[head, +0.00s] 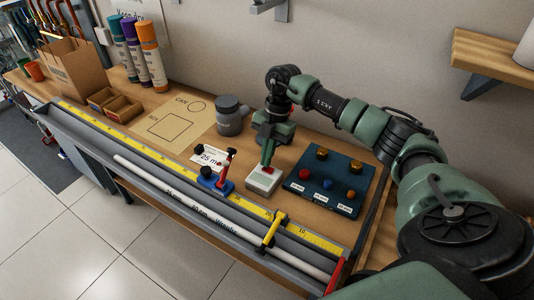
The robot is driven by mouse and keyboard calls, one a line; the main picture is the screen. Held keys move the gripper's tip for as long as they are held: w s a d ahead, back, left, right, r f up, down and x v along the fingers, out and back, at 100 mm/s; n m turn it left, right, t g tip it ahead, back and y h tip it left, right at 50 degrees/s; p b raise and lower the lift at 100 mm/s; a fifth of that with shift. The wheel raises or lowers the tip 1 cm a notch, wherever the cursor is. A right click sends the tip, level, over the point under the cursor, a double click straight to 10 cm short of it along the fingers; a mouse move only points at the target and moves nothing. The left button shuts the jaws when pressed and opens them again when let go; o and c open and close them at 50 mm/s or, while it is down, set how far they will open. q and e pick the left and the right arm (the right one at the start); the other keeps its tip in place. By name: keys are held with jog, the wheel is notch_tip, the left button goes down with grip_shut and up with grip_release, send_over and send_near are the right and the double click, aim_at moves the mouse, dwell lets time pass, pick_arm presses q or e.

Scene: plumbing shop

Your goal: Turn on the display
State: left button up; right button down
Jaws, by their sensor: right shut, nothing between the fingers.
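A small white box (262,182) with a red button (268,169) on top sits on the workbench. My right gripper (267,164) points down with its fingers shut and empty, and its tips are at the red button. I cannot tell whether they touch it or press it, as the tips partly cover the button. No lit display can be made out. My left gripper is not in view.
Right of the box lies a dark blue panel (312,178) with several coloured knobs. A blue and red clamp (216,182), a "25 m" card (207,157) and a grey canister (230,115) stand left. A yellow-ruled trough (130,140) with a white pipe (190,204) runs along the front.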

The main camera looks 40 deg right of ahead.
jog(key=shift+w+a+f, duration=0.1)
jog(key=shift+f, duration=0.2)
jog(key=shift+s+d+r+p, duration=0.15)
jog(key=shift+s+d+p, duration=0.05)
jog(key=shift+s+p, duration=0.25)
jog(key=shift+s+d, duration=0.15)
jog(key=shift+s, duration=0.15)
jog(key=shift+w, duration=0.1)
